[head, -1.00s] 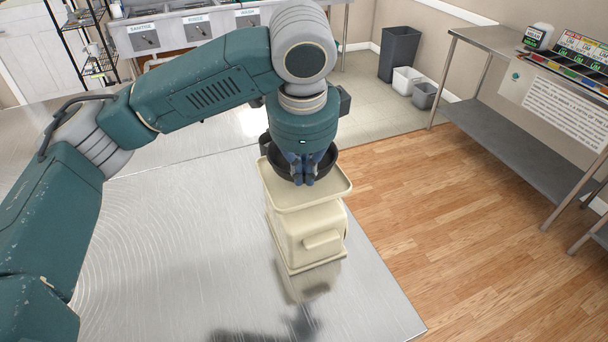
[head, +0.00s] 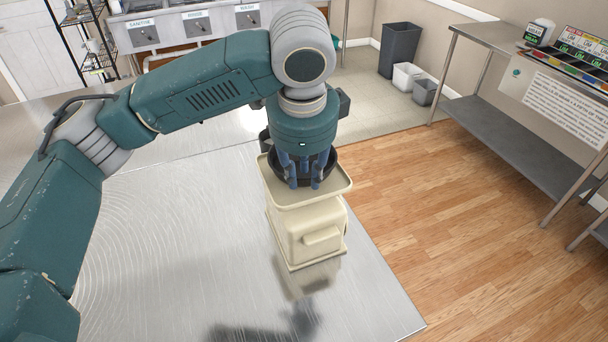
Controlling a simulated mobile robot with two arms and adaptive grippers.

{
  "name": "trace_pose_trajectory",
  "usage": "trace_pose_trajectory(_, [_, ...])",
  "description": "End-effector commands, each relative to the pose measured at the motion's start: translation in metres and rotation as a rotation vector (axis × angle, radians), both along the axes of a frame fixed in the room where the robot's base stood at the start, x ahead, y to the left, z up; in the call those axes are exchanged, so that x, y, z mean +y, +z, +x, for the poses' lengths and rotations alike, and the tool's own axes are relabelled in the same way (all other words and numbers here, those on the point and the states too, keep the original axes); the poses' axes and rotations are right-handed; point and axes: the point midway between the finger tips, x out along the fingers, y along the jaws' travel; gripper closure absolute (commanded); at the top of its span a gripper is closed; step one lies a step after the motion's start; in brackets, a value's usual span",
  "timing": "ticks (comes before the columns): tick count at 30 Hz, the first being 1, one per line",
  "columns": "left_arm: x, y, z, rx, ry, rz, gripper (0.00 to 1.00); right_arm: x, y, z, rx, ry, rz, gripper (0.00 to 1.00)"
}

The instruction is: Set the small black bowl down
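The small black bowl (head: 331,168) is on the flat top tray of a cream-coloured container or scale (head: 275,187), and appears to rest on it upright. My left gripper (head: 304,184) points straight down at the bowl, and its blue fingers stand apart in front of the bowl's dark inside. The fingers look open, and I see no grip on the rim. The wrist and fingers hide the bowl's back and part of its middle. My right gripper is not in view.
The cream unit stands on a shiny steel table (head: 180,240) near its right edge, with bare tabletop to the left and front. Wood floor lies right of the table. A steel side table (head: 520,145), bins (head: 400,50) and sinks (head: 145,35) stand farther off.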

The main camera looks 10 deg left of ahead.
Motion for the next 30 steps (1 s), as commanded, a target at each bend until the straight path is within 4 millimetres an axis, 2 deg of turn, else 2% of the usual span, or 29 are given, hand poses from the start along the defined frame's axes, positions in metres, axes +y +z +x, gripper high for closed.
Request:
trace_pose_trajectory(9, [-0.003, 0.065, -0.014, -0.008, 0.000, 0.001, 0.75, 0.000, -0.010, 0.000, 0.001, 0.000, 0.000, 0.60])
trace_pose_trajectory(15, [-0.004, 0.097, -0.023, -0.004, 0.001, 0.001, 0.75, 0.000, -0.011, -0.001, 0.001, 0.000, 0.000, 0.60])
trace_pose_trajectory(21, [-0.004, 0.109, -0.027, -0.001, 0.001, 0.001, 0.75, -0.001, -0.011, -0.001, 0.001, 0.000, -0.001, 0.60])
trace_pose_trajectory(30, [-0.005, 0.109, -0.027, 0.000, 0.000, 0.000, 0.75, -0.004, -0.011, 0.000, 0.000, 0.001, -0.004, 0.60])
